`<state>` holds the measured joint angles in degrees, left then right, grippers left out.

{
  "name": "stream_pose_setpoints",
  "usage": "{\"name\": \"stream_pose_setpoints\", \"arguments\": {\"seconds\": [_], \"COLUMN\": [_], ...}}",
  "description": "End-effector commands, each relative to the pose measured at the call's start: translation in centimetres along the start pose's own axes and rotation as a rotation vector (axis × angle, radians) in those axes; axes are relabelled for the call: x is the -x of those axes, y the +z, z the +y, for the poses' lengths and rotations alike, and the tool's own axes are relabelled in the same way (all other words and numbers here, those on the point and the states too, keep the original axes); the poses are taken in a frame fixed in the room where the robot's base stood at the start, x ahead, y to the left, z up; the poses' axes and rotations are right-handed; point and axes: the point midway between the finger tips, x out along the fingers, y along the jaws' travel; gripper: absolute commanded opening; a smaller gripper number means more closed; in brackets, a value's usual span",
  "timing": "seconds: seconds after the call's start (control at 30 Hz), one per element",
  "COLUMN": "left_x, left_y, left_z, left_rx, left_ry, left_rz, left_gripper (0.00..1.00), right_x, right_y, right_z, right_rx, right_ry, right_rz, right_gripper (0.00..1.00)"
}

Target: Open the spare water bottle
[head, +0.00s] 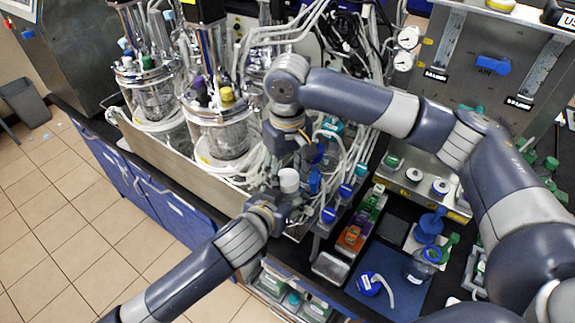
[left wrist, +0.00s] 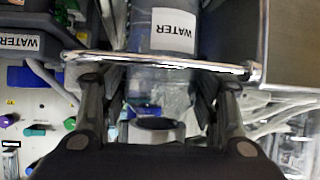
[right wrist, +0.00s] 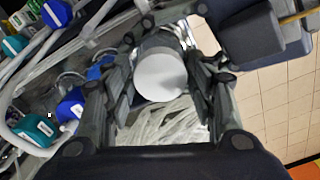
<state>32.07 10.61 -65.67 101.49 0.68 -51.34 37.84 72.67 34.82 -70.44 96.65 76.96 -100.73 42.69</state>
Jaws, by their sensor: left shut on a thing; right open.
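The white cap (head: 289,180) of the spare water bottle shows upright beside the bioreactors in the head view. My left gripper (head: 280,204) is shut on the bottle just below the cap. In the left wrist view a clear bottle (left wrist: 168,75) with a WATER label sits between its fingers; I cannot make out the exact contact. My right gripper (head: 290,160) points down from above the cap. In the right wrist view its open fingers stand on both sides of the round white cap (right wrist: 160,74), with gaps visible. Most of the bottle body is hidden in the head view.
A metal rail (left wrist: 160,61) crosses close in front of my left fingers. Bioreactor vessels (head: 217,130) and white tubing crowd the left and back. Blue-capped bottles (head: 328,214) stand close on the right. A blue mat (head: 395,298) holds a blue-capped flask and tools.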

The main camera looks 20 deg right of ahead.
Motion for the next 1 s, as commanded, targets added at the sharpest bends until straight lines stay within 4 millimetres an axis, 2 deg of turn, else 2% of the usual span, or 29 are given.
{"name": "stream_pose_setpoints", "arguments": {"seconds": [0.2, 0.27, 0.37, 0.4, 0.67, 1.0], "left_x": [0.04, 0.04, 0.04, 0.04, 0.04, 0.05], "left_y": [-0.22, -0.22, -0.22, -0.22, -0.22, -0.22], "left_z": [0.02, 0.02, 0.02, 0.02, 0.01, -0.01], "left_rx": [0.0, 0.0, 0.0, 0.0, 0.0, 0.0], "left_ry": [0.001, 0.001, 0.001, 0.001, 0.001, 0.0], "left_rz": [0.005, 0.005, 0.005, 0.005, 0.005, 0.004], "left_gripper": [0.0, 0.0, 0.0, 0.0, 0.0, 0.0], "right_x": [-0.05, -0.05, -0.04, -0.04, -0.04, -0.02], "right_y": [0.0, 0.0, 0.0, 0.0, 0.01, 0.01], "right_z": [0.02, 0.03, 0.03, 0.03, 0.04, 0.12], "right_rx": [0.0, 0.0, -0.001, -0.001, 0.06, 0.611], "right_ry": [0.0, 0.0, 0.0, 0.0, 0.001, 0.002], "right_rz": [0.0, 0.0, 0.0, 0.0, -0.001, -0.001], "right_gripper": [0.52, 0.4, 0.18, 0.13, 0.13, 0.13]}}
